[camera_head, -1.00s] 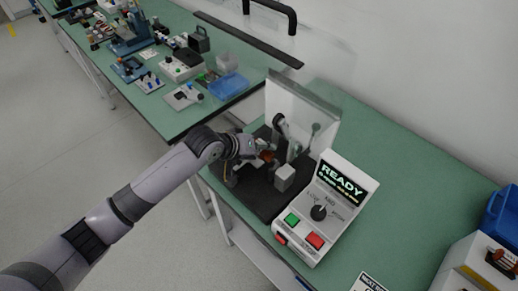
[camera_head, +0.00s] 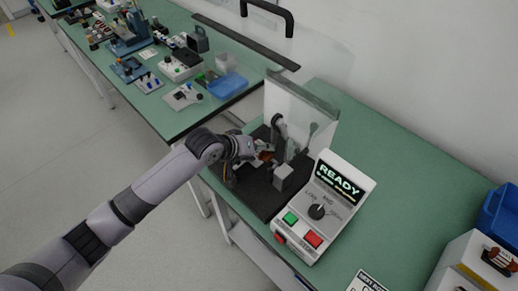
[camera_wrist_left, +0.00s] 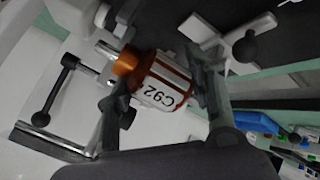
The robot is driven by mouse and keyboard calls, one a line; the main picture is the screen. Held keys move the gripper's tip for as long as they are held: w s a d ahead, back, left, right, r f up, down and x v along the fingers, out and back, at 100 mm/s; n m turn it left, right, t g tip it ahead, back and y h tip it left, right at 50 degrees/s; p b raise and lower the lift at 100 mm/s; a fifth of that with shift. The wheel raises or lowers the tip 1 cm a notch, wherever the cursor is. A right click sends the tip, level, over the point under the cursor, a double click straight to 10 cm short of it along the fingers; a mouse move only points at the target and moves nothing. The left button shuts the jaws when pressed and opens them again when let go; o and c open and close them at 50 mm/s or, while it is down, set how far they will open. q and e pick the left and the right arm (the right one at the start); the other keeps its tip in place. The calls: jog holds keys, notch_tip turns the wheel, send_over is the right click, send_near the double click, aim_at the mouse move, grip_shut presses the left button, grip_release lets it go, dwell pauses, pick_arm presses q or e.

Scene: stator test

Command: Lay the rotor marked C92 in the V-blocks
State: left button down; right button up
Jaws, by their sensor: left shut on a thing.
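The rotor marked C92 (camera_wrist_left: 172,85) has a white-and-copper body, an orange collar and a metal shaft. In the left wrist view it lies between the fingers of my left gripper (camera_wrist_left: 160,92), which is shut on it. In the head view my left gripper (camera_head: 254,157) is over the black base of the test stand, and only a copper-orange bit of the rotor (camera_head: 266,156) shows. A grey block (camera_head: 283,177) stands on the base beside it. I cannot clearly make out the V-blocks or whether the shaft touches them. My right gripper is out of view.
A control box (camera_head: 324,205) reading READY, with a knob and green and red buttons, stands right of the base. A clear upright guard (camera_head: 302,110) stands behind. A black-handled clamp (camera_wrist_left: 55,95) is close in the wrist view.

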pick_arm(q)
jog(key=shift+a+f, duration=0.25)
jog(key=shift+f, duration=0.05)
